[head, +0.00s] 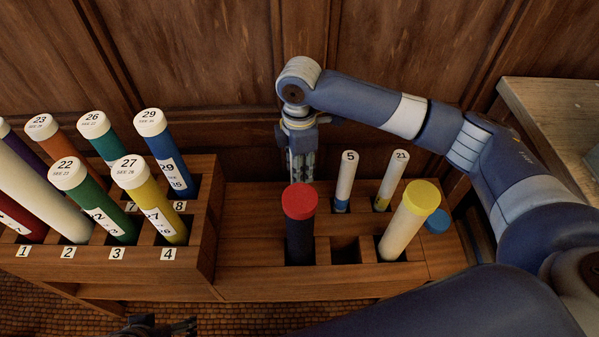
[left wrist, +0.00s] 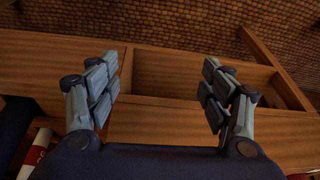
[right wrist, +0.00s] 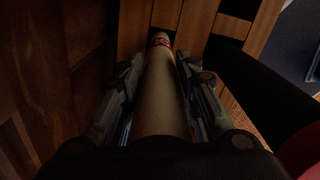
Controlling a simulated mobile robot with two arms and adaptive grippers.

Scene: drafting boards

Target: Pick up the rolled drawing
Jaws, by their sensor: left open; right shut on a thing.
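My right gripper (head: 301,172) points down at the back left of the right-hand rack, behind the red-capped tube. In the right wrist view its fingers are closed around a pale rolled drawing (right wrist: 160,95) with a red band near its far end. That far end is down among the wooden slots; I cannot tell how deep. In the head view the held roll is hidden or too dark to make out. My left gripper (left wrist: 162,85) is open and empty over a wooden rack edge; part of it shows at the bottom of the head view (head: 160,327).
The right-hand rack (head: 300,287) holds a red-capped dark tube (head: 299,225), a yellow-capped pale tube (head: 408,222), and rolls labelled 5 (head: 345,182) and 21 (head: 391,182). Its front middle slot is empty. The left-hand rack (head: 110,277) holds several numbered tubes. A panelled wall stands behind.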

